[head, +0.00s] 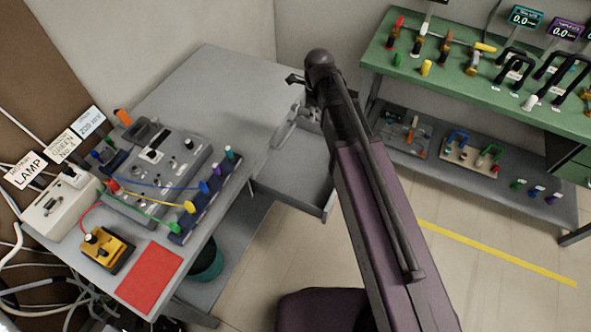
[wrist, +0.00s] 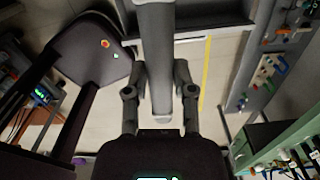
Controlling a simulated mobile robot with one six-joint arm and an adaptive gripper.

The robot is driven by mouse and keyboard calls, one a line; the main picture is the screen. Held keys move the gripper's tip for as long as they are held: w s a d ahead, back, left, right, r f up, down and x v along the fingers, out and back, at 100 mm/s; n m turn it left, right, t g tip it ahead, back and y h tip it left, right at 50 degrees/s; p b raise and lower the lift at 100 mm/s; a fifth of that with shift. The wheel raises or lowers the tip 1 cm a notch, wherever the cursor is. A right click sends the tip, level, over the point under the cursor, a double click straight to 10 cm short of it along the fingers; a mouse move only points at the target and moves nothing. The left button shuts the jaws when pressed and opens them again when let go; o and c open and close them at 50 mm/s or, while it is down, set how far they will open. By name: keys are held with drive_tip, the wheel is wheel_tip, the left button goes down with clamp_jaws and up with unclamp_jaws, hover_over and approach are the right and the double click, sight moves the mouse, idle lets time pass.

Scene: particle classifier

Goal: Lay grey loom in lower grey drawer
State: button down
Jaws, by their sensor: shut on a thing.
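In the wrist view my gripper (wrist: 160,78) has its two fingers closed on either side of a thick, smooth grey bar, which I take as the grey loom (wrist: 157,45). The bar runs from the top edge down between the fingers. In the head view my dark arm hides most of the gripper. A pulled-out grey drawer (head: 292,187) juts from the grey bench, left of my arm. A grey piece (head: 285,133) shows beside the arm at the drawer's back; whether it is the held loom I cannot tell. I cannot make out a second drawer.
The grey bench (head: 205,82) carries a grey control box (head: 165,165), a yellow device (head: 107,250) and a red mat (head: 150,277). A green bench (head: 455,75) with tools and a lower shelf stands right. A dark bin (head: 207,263) is below. Floor with a yellow line lies right.

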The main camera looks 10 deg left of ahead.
drive_tip(key=n+b, duration=0.1)
drive_tip(key=b, duration=2.7)
hover_over(308, 179)
wheel_tip(308, 179, down, 29)
drive_tip(key=shift+f, duration=0.15)
wheel_tip(308, 179, down, 6)
drive_tip(key=b, duration=0.6)
drive_tip(key=shift+f, duration=0.15)
drive_tip(key=shift+f+b, duration=1.9)
drive_tip(key=shift+b, duration=0.1)
drive_tip(key=shift+f, duration=0.15)
drive_tip(key=shift+c, duration=2.2)
unclamp_jaws()
drive_tip(key=shift+r, duration=0.2)
